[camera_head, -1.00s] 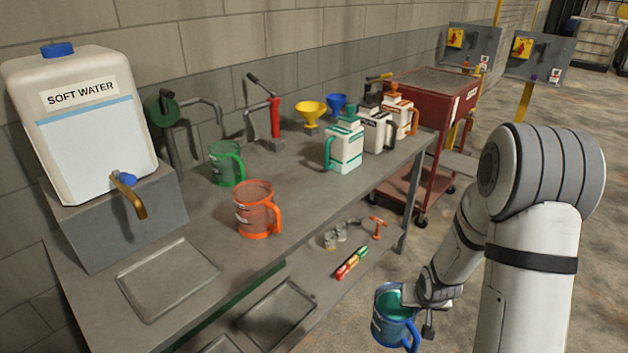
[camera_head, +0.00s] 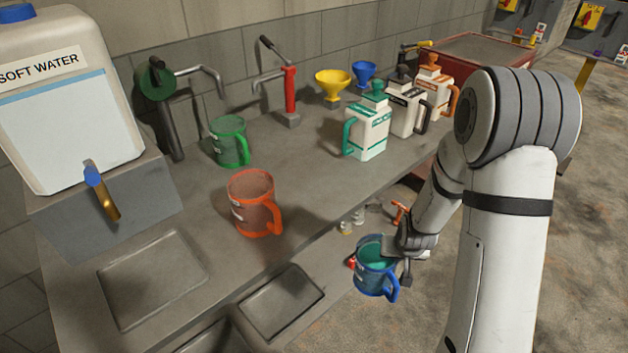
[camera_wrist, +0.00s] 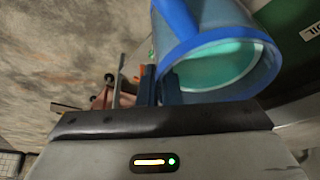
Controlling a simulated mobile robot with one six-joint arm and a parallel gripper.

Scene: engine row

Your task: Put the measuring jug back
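A blue measuring jug (camera_head: 372,268) with teal liquid inside hangs from my gripper (camera_head: 402,262), in front of the bench edge and below the height of the bench top. In the wrist view the jug (camera_wrist: 215,50) fills the upper middle, with the gripper's fingers (camera_wrist: 158,88) against its side. The gripper appears shut on the jug's rim or wall; the exact contact is partly hidden. An orange jug (camera_head: 253,198) and a green jug (camera_head: 228,142) stand upright on the bench top (camera_head: 310,165).
A soft water tank (camera_head: 62,110) with a tap stands at left, above a shallow tray (camera_head: 153,278). White jugs (camera_head: 367,135), yellow (camera_head: 332,84) and blue funnels and a red pump (camera_head: 290,92) line the back. Bench space is clear right of the orange jug. A lower shelf holds small items.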

